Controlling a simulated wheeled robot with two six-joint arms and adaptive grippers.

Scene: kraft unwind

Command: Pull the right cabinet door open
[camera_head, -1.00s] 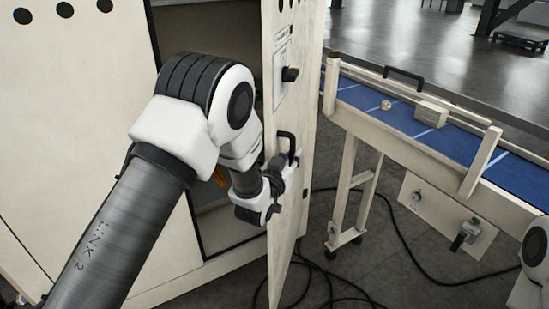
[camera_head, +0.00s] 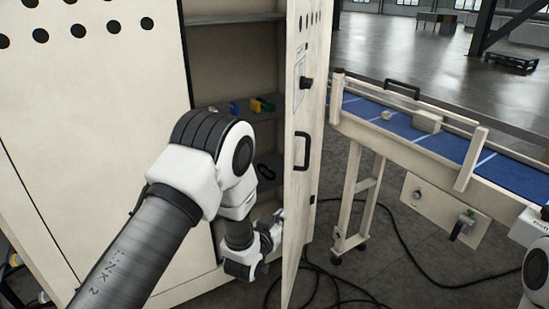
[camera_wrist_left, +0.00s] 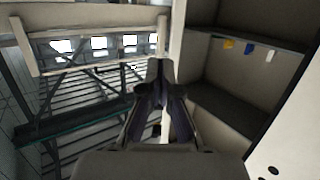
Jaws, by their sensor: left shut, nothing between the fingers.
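The right cabinet door (camera_head: 298,190) stands part open in the head view, swung out toward me, its outer face turned to the right. Its black handle (camera_head: 303,151) is free, with no gripper on it. My left gripper (camera_head: 278,218) is low at the door's near edge, on the cabinet-interior side, partly hidden. I cannot tell whether it touches the door. In the left wrist view its fingers (camera_wrist_left: 160,100) are shut and empty, in front of a pale upright panel. The cabinet's interior (camera_head: 235,65) shows shelves. My right gripper is out of view.
Small blue and yellow items (camera_head: 258,104) sit inside the cabinet. The closed left cabinet door (camera_head: 95,150) is on the left. A blue conveyor (camera_head: 400,124) on pale legs stands close to the right of the open door. Black cables (camera_head: 335,292) lie on the floor below.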

